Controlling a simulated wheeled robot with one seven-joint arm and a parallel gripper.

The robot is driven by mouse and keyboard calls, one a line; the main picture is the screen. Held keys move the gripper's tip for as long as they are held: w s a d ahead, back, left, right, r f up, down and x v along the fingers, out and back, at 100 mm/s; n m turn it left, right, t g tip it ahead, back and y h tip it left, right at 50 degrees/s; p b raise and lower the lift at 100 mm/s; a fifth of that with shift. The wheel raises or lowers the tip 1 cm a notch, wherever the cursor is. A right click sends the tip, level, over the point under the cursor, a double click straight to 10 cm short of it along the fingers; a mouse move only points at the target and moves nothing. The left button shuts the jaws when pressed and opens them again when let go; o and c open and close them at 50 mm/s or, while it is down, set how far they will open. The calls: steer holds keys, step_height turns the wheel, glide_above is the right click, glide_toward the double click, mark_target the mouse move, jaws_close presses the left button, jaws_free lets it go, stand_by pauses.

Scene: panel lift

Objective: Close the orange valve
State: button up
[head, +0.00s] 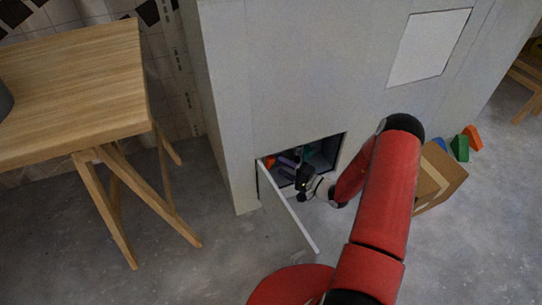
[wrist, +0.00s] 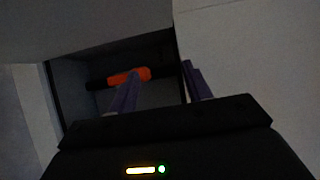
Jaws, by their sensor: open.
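The orange valve (wrist: 128,76) shows in the wrist view as an orange handle on a dark pipe inside the wall recess. In the head view a small orange patch of the valve (head: 270,162) shows at the left of the opening. My gripper (head: 293,164) is at the mouth of the recess in the head view. In the wrist view its two purple fingers (wrist: 158,88) are apart with nothing between them. The left finger overlaps the lower edge of the orange handle in the picture; I cannot tell whether they touch.
A white panel door (head: 290,210) stands swung open at the left of the opening (head: 325,150). A wooden table (head: 75,80) stands at the left. A cardboard box (head: 437,178) and coloured blocks (head: 460,148) lie on the floor at the right. The front floor is clear.

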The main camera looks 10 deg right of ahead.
steer(key=m+t+h, duration=0.2)
glide_toward(273, 161)
steer(key=w, duration=0.1)
steer(key=x, duration=0.8)
steer(key=shift+a+f, duration=0.1)
steer(key=shift+a, duration=0.1)
steer(key=shift+c, duration=0.4)
jaws_close()
